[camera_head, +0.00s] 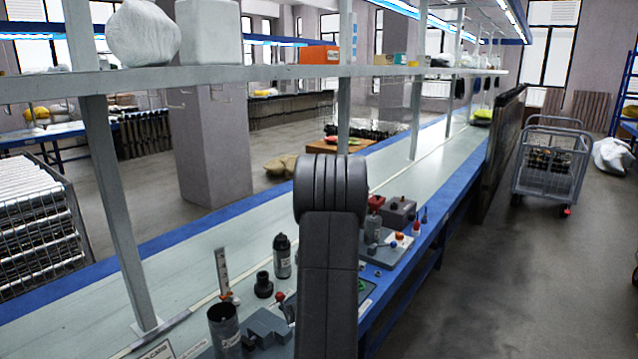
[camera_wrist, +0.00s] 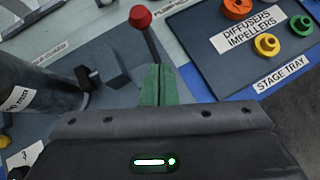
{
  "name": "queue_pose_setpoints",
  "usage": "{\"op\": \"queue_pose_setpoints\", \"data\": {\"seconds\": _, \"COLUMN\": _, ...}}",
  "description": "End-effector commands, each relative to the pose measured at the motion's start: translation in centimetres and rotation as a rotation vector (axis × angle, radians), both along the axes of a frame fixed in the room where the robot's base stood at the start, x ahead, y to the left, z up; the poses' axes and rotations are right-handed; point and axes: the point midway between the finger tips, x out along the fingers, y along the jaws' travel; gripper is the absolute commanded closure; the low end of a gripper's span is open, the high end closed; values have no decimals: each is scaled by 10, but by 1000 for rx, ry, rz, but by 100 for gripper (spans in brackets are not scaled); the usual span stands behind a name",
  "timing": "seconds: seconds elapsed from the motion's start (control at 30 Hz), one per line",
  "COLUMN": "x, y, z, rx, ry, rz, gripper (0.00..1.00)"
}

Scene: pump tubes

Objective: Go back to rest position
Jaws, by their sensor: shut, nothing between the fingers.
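My gripper shows in the wrist view as two green fingers (camera_wrist: 158,85) pressed together, shut with nothing between them. It is over the workbench, close to a lever with a red knob (camera_wrist: 140,17); I cannot tell whether they touch. In the head view my arm stands in the middle and hides the gripper. A dark open tube (camera_head: 223,327) stands upright on the bench, left of my arm. It also shows at the left of the wrist view (camera_wrist: 45,92). A stage tray (camera_wrist: 218,58) with orange, yellow and green rings lies right of the fingers.
A dark bottle (camera_head: 282,258), a black cap-like part (camera_head: 263,285) and an upright scale (camera_head: 222,270) stand left of my arm. A grey box (camera_head: 397,213) and small coloured parts are beyond it. A shelf (camera_head: 240,78) spans above the bench.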

Motion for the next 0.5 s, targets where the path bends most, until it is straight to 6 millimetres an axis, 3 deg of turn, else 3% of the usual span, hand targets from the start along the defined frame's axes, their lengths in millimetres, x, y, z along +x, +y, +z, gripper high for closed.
{"op": "queue_pose_setpoints", "data": {"seconds": 0.5, "x": -10, "y": -14, "z": -15, "rx": 110, "ry": -80, "rz": -2, "gripper": 100}}
